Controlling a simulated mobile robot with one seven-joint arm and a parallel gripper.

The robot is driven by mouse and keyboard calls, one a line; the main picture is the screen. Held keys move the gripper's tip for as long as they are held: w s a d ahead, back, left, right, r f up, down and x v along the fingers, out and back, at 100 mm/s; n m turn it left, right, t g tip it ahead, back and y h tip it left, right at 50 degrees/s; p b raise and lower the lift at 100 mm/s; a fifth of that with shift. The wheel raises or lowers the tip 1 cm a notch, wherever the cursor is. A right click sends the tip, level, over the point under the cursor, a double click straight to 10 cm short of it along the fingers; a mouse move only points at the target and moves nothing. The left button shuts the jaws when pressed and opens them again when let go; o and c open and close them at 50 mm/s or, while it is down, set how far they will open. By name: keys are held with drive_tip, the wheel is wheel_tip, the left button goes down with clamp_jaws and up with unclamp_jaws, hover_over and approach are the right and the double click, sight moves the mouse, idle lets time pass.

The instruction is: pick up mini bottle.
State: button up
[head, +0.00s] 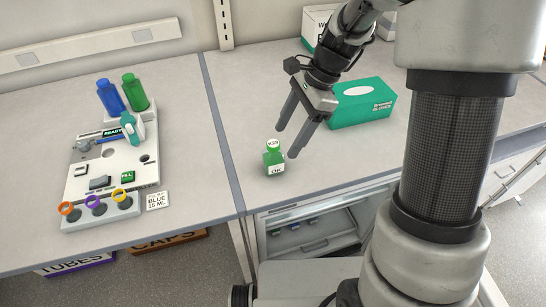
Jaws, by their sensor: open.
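The mini bottle (273,158) is small and green, with a white labelled cap and a white label low on its front. It stands upright on the grey bench right of the seam, near the front edge. My gripper (285,144) is open and points down at the bottle from above right. Its two fingers appear around or just beside the bottle's upper right. From this one view I cannot tell whether the fingers touch it. Nothing is held.
A green glove box (362,104) sits behind and right of my gripper. A dispensing station (115,165) with blue and green bottles stands on the left bench, with a rack of several coloured rings in front. Bench around the bottle is clear.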

sight(273, 158)
drive_tip(key=x, duration=0.9)
drive_tip(key=shift+w+a+f+b, duration=0.25)
drive_tip(key=shift+a+b, duration=0.05)
drive_tip(key=c, duration=1.2)
